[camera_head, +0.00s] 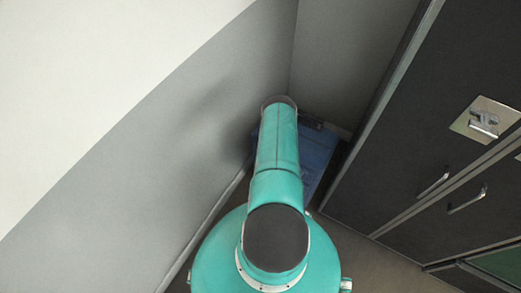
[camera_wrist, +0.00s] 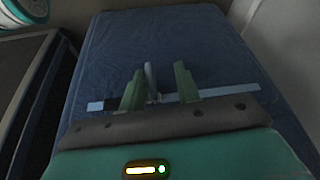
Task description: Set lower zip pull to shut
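A blue panel, like a garment bag or cover (camera_wrist: 190,45), fills the middle of the wrist view. A pale strip (camera_wrist: 215,93), which looks like the zip line, runs across it, with a darker stretch towards its left. A grey upright tab (camera_wrist: 150,76), apparently the zip pull, stands from the strip. My gripper (camera_wrist: 158,82) has its two green fingers apart, one on each side of the tab. I see a gap at the right finger; contact at the left is unclear. In the head view the blue thing (camera_head: 318,150) is mostly hidden behind my arm.
A dark cabinet (camera_head: 400,150) with handles and a metal latch plate (camera_head: 485,120) stands close on the right in the head view. A grey wall (camera_head: 190,130) is close on the left. A narrow strip of floor lies between them.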

